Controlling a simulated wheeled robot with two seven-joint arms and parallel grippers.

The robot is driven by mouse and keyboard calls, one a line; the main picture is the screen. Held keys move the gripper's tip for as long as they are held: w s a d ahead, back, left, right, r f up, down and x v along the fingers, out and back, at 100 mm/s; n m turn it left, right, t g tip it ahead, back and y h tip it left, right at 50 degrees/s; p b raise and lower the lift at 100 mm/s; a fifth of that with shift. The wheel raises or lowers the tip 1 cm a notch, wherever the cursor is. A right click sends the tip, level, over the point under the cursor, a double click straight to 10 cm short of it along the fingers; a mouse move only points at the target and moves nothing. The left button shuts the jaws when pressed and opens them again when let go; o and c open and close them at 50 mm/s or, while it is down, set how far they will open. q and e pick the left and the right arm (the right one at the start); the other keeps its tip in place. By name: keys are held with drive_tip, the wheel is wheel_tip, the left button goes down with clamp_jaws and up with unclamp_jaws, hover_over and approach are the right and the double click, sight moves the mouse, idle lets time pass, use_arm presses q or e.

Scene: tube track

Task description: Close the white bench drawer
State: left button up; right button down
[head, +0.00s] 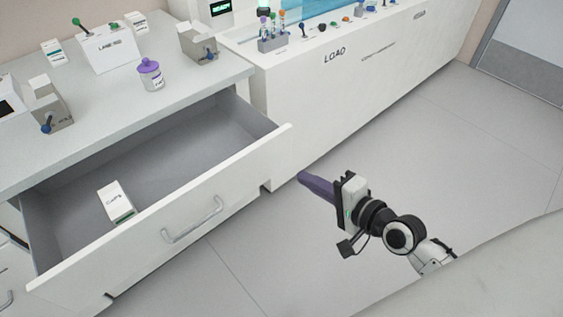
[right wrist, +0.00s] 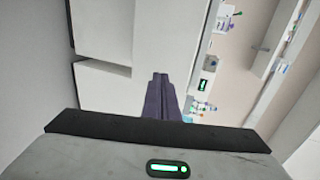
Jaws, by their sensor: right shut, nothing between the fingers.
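The white bench drawer (head: 165,225) stands pulled open from the grey-topped bench (head: 110,105) at the left of the head view. Its front carries a silver bar handle (head: 193,222). A small white box with a green lower edge (head: 116,203) lies inside on the drawer floor. My right gripper (head: 304,177) is shut and empty, with purple fingers. It is in front of the drawer's right end, apart from the drawer front and handle. The right wrist view shows the closed fingers (right wrist: 160,78) pointing toward white cabinet faces. My left gripper is not in view.
On the bench top stand a purple-lidded jar (head: 151,75), a white lane box (head: 107,48) and grey blocks with levers. A white machine marked LOAD (head: 335,75) stands right of the bench. The grey floor (head: 420,140) in front is clear.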

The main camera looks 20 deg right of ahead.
approach(272, 157)
drive_tip(key=x, duration=0.5)
drive_tip(key=shift+w+a+f+b, duration=0.1)
drive_tip(key=shift+w+b, duration=0.05)
drive_tip(key=shift+b, duration=0.25)
drive_tip(key=shift+w+a, duration=0.15)
drive_tip(key=shift+w, duration=0.15)
drive_tip(key=shift+w, duration=0.1)
